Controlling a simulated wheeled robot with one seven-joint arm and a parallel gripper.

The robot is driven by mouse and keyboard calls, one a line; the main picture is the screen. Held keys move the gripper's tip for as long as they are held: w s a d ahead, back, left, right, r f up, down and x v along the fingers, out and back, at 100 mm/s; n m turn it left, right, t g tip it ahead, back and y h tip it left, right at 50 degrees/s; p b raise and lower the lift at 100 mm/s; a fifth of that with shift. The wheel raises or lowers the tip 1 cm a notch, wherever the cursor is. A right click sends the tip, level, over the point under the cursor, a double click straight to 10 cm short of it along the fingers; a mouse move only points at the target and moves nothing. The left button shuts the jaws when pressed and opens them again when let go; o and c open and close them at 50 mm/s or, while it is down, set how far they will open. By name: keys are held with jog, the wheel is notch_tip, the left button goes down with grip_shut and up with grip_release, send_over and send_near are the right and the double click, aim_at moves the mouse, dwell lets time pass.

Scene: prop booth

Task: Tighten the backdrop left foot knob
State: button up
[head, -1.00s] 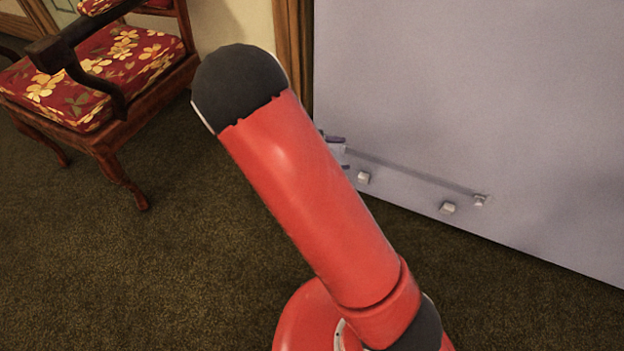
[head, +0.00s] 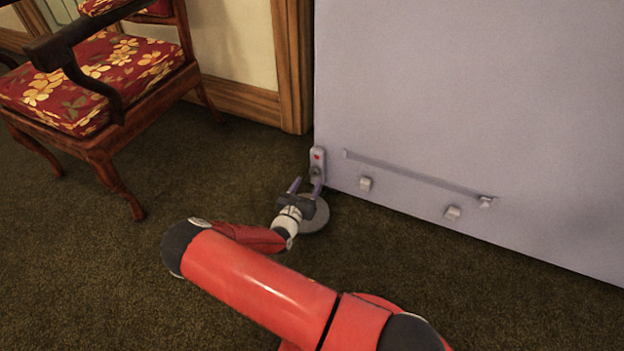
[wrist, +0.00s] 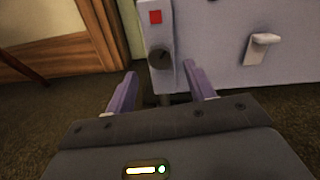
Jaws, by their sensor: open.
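The backdrop (head: 440,110) is a large pale lilac panel on the right in the head view. The dark round left foot knob (wrist: 160,58) sits on this bracket, below the red mark (wrist: 155,17) in the wrist view. A grey round foot disc (head: 316,217) rests on the carpet under it. My gripper (head: 307,185) is open, its two purple fingers pointing at the bracket. In the wrist view the knob shows between and just beyond the fingertips (wrist: 163,80); they appear apart from it.
A wooden armchair (head: 95,85) with a red floral seat stands at the left. A rail (head: 415,172) and small pale blocks (head: 453,212) stick out from the panel's lower face. A wooden door frame (head: 292,65) stands behind. Carpet (head: 110,270) in front is clear.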

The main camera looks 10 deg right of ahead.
aim_at(314, 174)
jog(key=shift+x, duration=2.2)
jog(key=shift+s, duration=0.1)
jog(key=c, duration=1)
